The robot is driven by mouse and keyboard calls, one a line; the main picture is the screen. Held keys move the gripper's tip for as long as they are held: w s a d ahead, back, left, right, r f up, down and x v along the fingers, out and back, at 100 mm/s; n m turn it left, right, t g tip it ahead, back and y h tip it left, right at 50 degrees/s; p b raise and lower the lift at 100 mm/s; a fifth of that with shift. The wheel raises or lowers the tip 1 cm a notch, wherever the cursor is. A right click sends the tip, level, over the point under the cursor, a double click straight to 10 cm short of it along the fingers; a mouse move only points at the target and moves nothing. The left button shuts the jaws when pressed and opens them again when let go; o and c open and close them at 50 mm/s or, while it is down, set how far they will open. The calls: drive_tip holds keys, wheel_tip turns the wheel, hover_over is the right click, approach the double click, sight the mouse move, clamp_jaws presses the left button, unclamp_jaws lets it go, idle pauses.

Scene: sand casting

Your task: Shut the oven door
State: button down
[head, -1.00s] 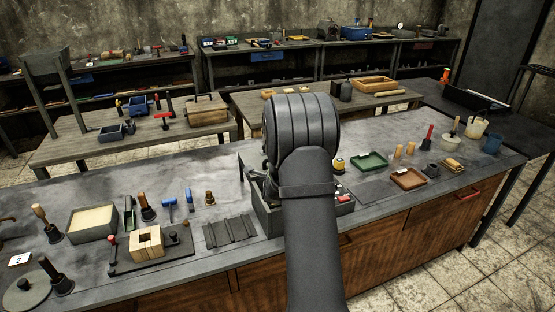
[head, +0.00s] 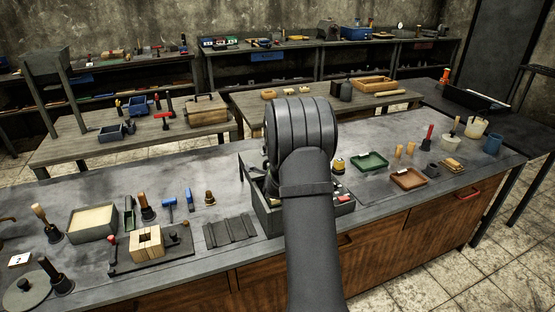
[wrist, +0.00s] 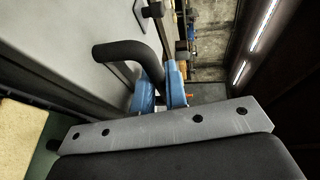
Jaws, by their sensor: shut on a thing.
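In the wrist view, the two blue fingers of my gripper (wrist: 160,84) are shut on one end of a curved black bar handle (wrist: 128,50). The handle's other end bends toward a grey surface at the left. In the head view, my arm hides my gripper and the handle. A thin dark panel (head: 252,163), which may be the oven door, stands on the bench just left of my wrist. Most of it and whatever it hangs on are hidden, so I cannot tell how far open it is.
A grey open box (head: 268,222) with small items stands on the bench (head: 120,285) under my arm. To the left are a sand-filled box (head: 92,222) and a wooden block (head: 147,243). To the right are a green tray (head: 371,161) and a brown tray (head: 408,178).

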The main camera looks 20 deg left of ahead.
drive_tip(key=s+d, duration=1.1)
drive_tip(key=shift+s+d, duration=0.35)
drive_tip(key=shift+d, duration=0.05)
drive_tip(key=shift+f, duration=0.1)
drive_tip(key=c, duration=1.7)
unclamp_jaws()
drive_tip(key=shift+c, duration=0.2)
drive_tip(key=shift+s, duration=0.1)
drive_tip(key=v, duration=1.7)
drive_tip(key=shift+s+d, duration=0.1)
drive_tip(key=shift+s, duration=0.05)
drive_tip(key=x, duration=1.7)
drive_tip(key=shift+w, duration=0.3)
